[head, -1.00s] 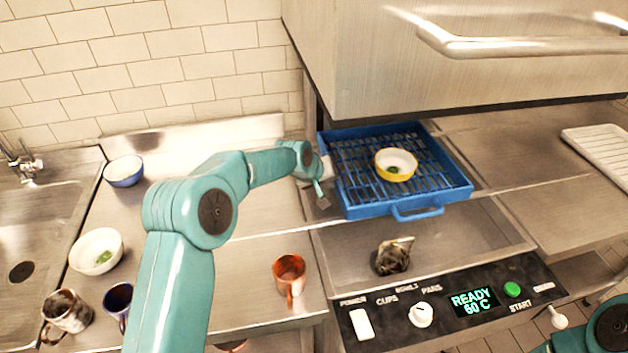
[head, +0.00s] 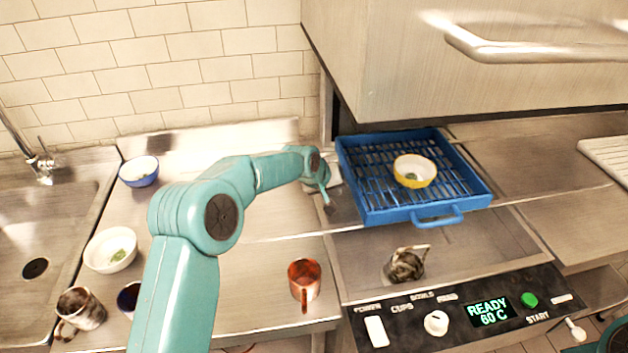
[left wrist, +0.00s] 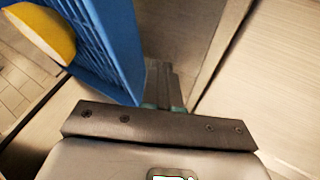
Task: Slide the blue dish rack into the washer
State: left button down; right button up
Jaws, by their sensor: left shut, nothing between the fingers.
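The blue dish rack (head: 374,216) sits under the raised washer hood (head: 440,60), on the washer's deck. A yellow bowl (head: 414,172) with a white inside and a bit of green stands in the rack. The rack's front handle (head: 437,218) faces the control panel. My left gripper (head: 327,199) is shut and empty just left of the rack's left wall. In the left wrist view the shut fingers (left wrist: 160,85) show close to the blue rack wall (left wrist: 110,45); I cannot tell if they touch. My right gripper does not show.
A dark patterned mug (head: 405,264) stands in front of the rack, above the control panel (head: 450,318). A copper mug (head: 304,282), a white bowl (head: 110,249), a blue bowl (head: 139,171) and other mugs stand on the left counter. A sink (head: 40,240) is at far left.

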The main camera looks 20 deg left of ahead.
pick_arm(q)
jog(key=b+v, duration=0.2)
jog(key=v, duration=0.8)
jog(key=shift+s+a, duration=0.25)
jog(key=shift+a, duration=0.05)
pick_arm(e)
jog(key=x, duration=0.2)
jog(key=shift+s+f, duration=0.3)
pick_arm(q)
jog(key=shift+s, duration=0.1)
